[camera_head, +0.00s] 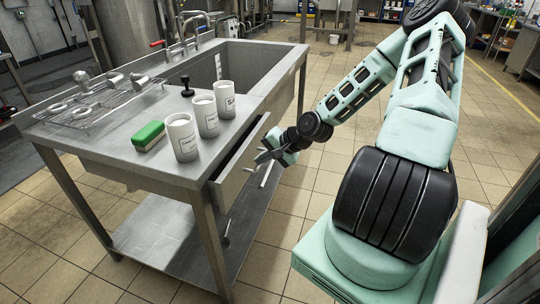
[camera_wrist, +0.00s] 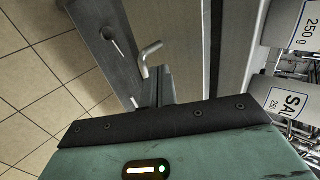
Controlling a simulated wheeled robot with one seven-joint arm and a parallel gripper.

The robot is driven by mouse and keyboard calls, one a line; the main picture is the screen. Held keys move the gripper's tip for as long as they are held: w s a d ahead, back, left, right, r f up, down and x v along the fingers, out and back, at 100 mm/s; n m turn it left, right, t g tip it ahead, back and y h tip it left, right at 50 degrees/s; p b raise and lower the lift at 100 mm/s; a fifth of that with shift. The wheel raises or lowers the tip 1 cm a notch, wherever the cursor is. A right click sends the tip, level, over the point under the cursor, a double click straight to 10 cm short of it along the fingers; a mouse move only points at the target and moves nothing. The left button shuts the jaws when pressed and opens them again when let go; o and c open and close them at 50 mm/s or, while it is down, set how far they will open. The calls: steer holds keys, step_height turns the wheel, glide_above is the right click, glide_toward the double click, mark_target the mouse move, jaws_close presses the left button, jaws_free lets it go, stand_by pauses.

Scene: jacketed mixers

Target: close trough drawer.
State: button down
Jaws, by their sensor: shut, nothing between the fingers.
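The trough drawer (camera_head: 232,184) is a grey metal drawer in the right side of the steel sink table. It stands partly out, with a dark gap between its front and the table. My gripper (camera_head: 262,156) is shut and empty, close to the outer face of the drawer front. I cannot tell whether it touches.
The steel table (camera_head: 110,148) holds several white labelled cups (camera_head: 181,137), a green-topped sponge (camera_head: 149,136), a wire rack (camera_head: 90,105) and a black-handled stamp (camera_head: 187,86). A sink basin (camera_head: 245,66) lies behind. The tiled floor right of the table is clear.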

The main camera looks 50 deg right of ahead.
mark_target(246, 155)
steer(key=shift+x, duration=1.8)
steer(key=shift+w+a+r+p, duration=0.1)
steer(key=shift+w+a+p, duration=0.15)
steer(key=shift+w, duration=0.55)
steer(key=shift+w+a+f+p, duration=0.15)
steer(key=shift+w+a, duration=0.25)
steer(key=shift+w, duration=0.35)
steer(key=shift+w+a+r+p, duration=0.2)
steer(key=shift+w+a, duration=0.1)
steer(key=shift+w, duration=0.5)
steer(key=shift+w+a, duration=0.1)
steer(key=shift+r, duration=0.1)
